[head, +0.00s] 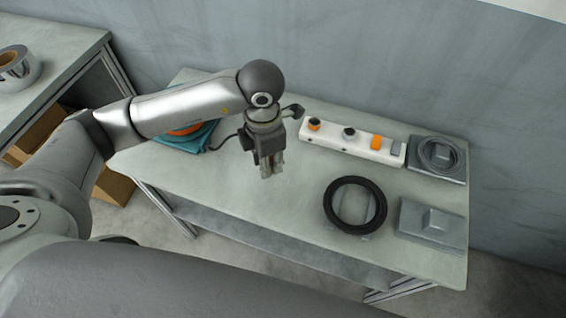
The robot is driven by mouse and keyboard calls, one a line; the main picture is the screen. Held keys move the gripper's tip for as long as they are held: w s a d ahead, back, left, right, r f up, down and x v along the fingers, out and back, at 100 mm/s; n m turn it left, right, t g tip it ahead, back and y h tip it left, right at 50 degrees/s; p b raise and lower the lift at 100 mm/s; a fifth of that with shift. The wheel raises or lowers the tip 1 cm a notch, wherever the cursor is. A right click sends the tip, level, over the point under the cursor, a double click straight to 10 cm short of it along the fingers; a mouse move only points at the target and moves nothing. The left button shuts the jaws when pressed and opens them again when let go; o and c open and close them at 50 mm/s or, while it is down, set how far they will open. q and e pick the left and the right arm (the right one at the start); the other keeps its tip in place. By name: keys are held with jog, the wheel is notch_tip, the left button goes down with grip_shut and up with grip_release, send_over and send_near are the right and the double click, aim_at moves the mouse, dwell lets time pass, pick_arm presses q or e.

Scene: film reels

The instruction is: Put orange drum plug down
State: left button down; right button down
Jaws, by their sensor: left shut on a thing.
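My left gripper (271,170) points down over the middle of the table, its jaws closed. The plug between its fingers is almost wholly hidden, so I cannot make out its shape or colour. A thin dark cable (229,138) runs from the gripper left towards an orange drum (187,131), which lies on a teal cloth (199,139), partly behind my arm. A white power strip (340,141) lies right of the gripper, apart from it, with orange and dark pieces on top. My right gripper is not in view.
A black ring (329,207) lies near the front edge, beside a grey block on a plate (430,222). A grey cable coil (438,154) lies at the back right. Bare tabletop (240,195) surrounds the gripper's front side. The wall (400,60) stands behind.

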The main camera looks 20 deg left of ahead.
pick_arm(q)
jog(key=w+f, duration=0.1)
jog(key=f, duration=0.1)
jog(key=w+d+f, duration=0.1)
jog(key=w+f, duration=0.1)
jog(key=w+d+f+p, duration=0.1)
jog(key=w+f, duration=0.1)
jog(key=shift+f, duration=0.1)
notch_tip(320, 180, down, 2)
jog(key=shift+s+f+p, duration=0.1)
jog(key=shift+f+p, duration=0.1)
jog(key=shift+p, duration=0.3)
jog(key=shift+f, duration=0.25)
jog(key=shift+f, duration=0.2)
jog(key=c, duration=1.2)
grip_release()
